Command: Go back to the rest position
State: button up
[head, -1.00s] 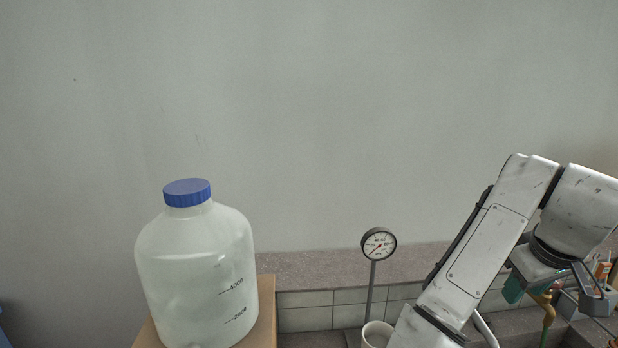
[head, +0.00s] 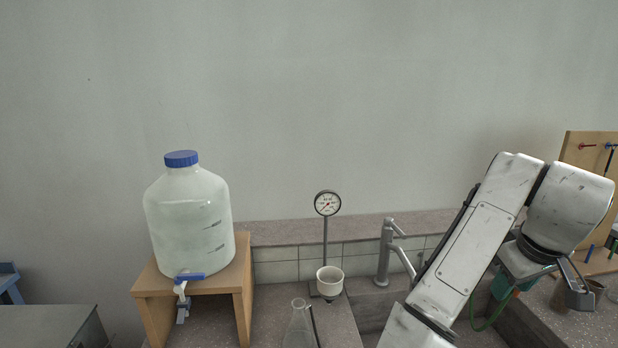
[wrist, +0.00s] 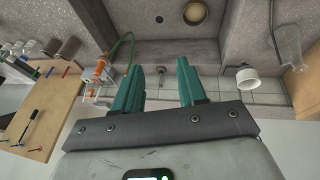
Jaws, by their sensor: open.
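My gripper (wrist: 160,84) shows in the wrist view with its two green fingers apart and nothing between them. In the head view my arm comes up from the bottom right and bends over at the right. The gripper (head: 503,284) there is partly hidden behind my arm, over the sink area. No object is held.
A large jug (head: 188,225) with a blue cap stands on a wooden stand (head: 245,275) at left. A gauge (head: 327,204), a white cup (head: 330,280), a glass flask (head: 299,328) and a faucet (head: 386,250) stand mid-bench. A wooden pegboard (head: 590,150) is at right.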

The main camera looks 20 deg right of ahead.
jog(key=s+a+f, duration=0.3)
jog(key=f, duration=0.4)
jog(key=s+a+f+n+h, duration=0.1)
jog(key=s+a+f, duration=0.1)
jog(key=f, duration=0.5)
jog(key=s+a+f, duration=0.3)
jog(key=f, duration=0.4)
jog(key=s+a+f+g+y, duration=0.2)
jog(key=s+a+f+y, duration=0.1)
jog(key=s+a+f, duration=0.8)
jog(key=s+a, duration=0.2)
jog(key=a, duration=0.1)
jog(key=shift+f+n+y, duration=0.15)
jog(key=shift+n+y, duration=0.15)
jog(key=shift+y, duration=0.1)
